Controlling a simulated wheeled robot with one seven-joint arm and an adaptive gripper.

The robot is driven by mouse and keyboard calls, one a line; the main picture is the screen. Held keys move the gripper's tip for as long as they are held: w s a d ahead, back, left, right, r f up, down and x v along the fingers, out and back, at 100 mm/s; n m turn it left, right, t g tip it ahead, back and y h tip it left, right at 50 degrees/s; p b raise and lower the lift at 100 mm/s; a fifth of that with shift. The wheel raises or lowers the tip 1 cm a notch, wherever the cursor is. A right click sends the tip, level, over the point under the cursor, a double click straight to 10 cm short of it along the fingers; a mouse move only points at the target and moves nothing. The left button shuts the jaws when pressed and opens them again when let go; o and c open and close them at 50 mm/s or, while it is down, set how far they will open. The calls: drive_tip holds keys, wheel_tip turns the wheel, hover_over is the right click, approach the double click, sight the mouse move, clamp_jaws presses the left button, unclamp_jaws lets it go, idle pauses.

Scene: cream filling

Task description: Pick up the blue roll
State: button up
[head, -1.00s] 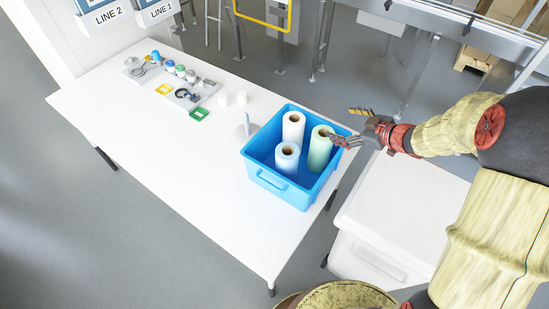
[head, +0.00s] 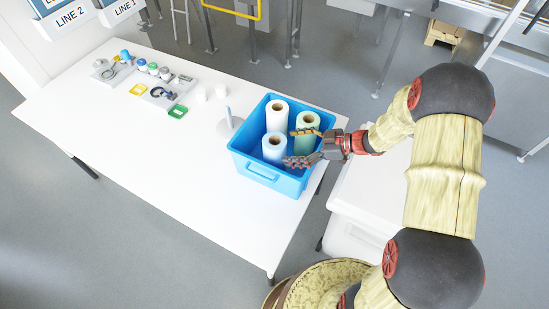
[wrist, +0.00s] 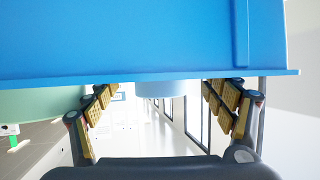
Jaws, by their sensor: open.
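The pale blue roll (head: 273,152) stands upright in the front part of the blue crate (head: 262,173). A white roll (head: 276,118) stands behind it and a pale green roll (head: 307,127) stands to its right rear. My gripper (head: 298,147) is open, over the right side of the crate, with its fingers pointing left toward the blue roll. In the wrist view, the blue roll (wrist: 160,88) shows ahead between the two spread fingers, and the green roll (wrist: 50,104) is at the left. I see no finger touching the blue roll.
The crate's wall (wrist: 150,40) fills the top of the wrist view. The white table (head: 150,165) is clear at front left. An upright holder (head: 230,122) stands just left of the crate. Small jars and trays (head: 160,90) lie at the back left.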

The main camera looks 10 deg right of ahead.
sight(275, 157)
drive_tip(key=b+x, duration=0.1)
drive_tip(key=x, duration=0.5)
drive_tip(key=shift+c, duration=1.2)
drive_tip(key=c, duration=1.5)
drive_tip(key=shift+c, duration=0.6)
